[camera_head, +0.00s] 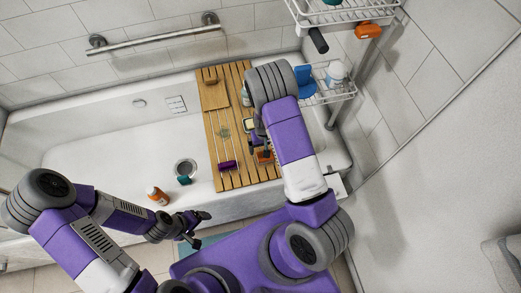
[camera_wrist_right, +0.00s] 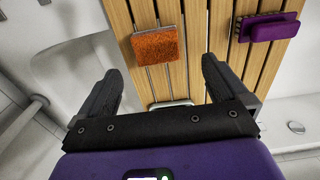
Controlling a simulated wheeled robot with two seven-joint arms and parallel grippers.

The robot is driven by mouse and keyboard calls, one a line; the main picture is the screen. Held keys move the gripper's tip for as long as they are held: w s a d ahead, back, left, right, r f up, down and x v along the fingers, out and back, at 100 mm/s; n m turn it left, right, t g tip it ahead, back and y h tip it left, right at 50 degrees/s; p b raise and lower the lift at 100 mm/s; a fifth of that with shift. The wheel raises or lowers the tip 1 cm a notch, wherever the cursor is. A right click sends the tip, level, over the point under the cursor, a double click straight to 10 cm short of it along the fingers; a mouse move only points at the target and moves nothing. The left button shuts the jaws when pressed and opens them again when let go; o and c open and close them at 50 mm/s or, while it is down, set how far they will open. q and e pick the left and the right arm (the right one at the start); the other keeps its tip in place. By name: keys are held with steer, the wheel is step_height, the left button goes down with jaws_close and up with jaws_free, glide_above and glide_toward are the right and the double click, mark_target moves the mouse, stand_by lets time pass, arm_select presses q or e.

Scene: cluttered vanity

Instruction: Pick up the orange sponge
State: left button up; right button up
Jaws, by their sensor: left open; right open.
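The orange sponge (camera_wrist_right: 156,45) lies on the wooden slatted board in the right wrist view, ahead of my right gripper (camera_wrist_right: 161,78). The gripper is open, its two fingers spread with nothing between them, and the sponge is beyond the fingertips. In the head view the sponge (camera_head: 264,157) shows as a small orange patch, partly hidden by my right arm. My left gripper (camera_head: 203,229) is open and empty in front of the tub, away from the sponge.
The wooden board (camera_head: 216,97) spans the white bathtub (camera_head: 95,150). A purple brush (camera_wrist_right: 270,27) lies on the board to the right of the sponge in the wrist view. A wire shelf (camera_head: 345,92) is at right.

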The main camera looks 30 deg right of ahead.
steer(key=shift+f, duration=0.6)
steer(key=shift+s+d+f+b, duration=0.1)
steer(key=shift+s+f+b, duration=0.2)
steer(key=shift+f, duration=0.3)
steer(key=f, duration=0.2)
steer(key=f+b, duration=0.1)
steer(key=f, duration=0.1)
steer(key=shift+w+d+f, duration=0.15)
steer(key=shift+w+f, duration=0.05)
steer(key=shift+f, duration=0.1)
steer(key=shift+r, duration=0.1)
steer(key=shift+c, duration=0.5)
steer(key=c, duration=0.9)
